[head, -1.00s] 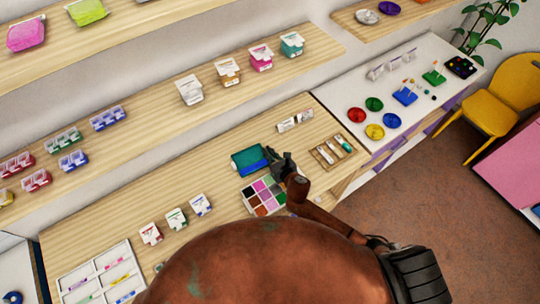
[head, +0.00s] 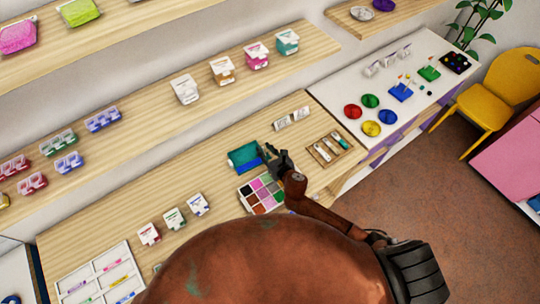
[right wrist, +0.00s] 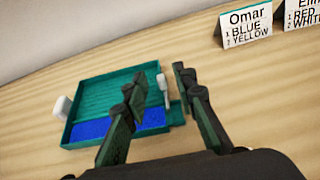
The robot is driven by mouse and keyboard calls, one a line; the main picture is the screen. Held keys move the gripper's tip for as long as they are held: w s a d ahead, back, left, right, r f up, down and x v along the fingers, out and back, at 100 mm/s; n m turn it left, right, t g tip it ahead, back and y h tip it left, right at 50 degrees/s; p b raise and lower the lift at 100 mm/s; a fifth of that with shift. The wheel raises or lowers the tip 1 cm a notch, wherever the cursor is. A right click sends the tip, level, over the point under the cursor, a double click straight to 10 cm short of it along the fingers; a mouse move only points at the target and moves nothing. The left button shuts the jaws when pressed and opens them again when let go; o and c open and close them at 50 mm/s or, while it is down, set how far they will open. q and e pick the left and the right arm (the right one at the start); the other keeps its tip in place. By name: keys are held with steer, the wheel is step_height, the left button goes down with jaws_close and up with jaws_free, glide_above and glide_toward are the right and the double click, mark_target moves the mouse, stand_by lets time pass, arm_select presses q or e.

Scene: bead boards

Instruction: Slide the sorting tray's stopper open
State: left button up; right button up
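The sorting tray (head: 243,157) is a green, shallow tray on the wooden counter. In the right wrist view the tray (right wrist: 105,92) has ribbed green channels and a blue strip along its near side. A small white upright piece, which looks like the stopper (right wrist: 162,86), stands at its right end. Another white block (right wrist: 60,107) is at its left end. My right gripper (head: 279,160) is at the tray's right end. In the wrist view the gripper (right wrist: 161,80) is open, with the white piece showing between its fingers; contact cannot be told. My left gripper is out of view.
A color-grid box (head: 262,193) sits just in front of the tray. Name cards (head: 292,118) stand behind to the right, and a wooden tray of small items (head: 328,148) lies right of the gripper.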

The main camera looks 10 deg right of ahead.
steer(key=v, duration=1.1)
steer(key=shift+s, duration=0.1)
steer(key=shift+o, duration=0.2)
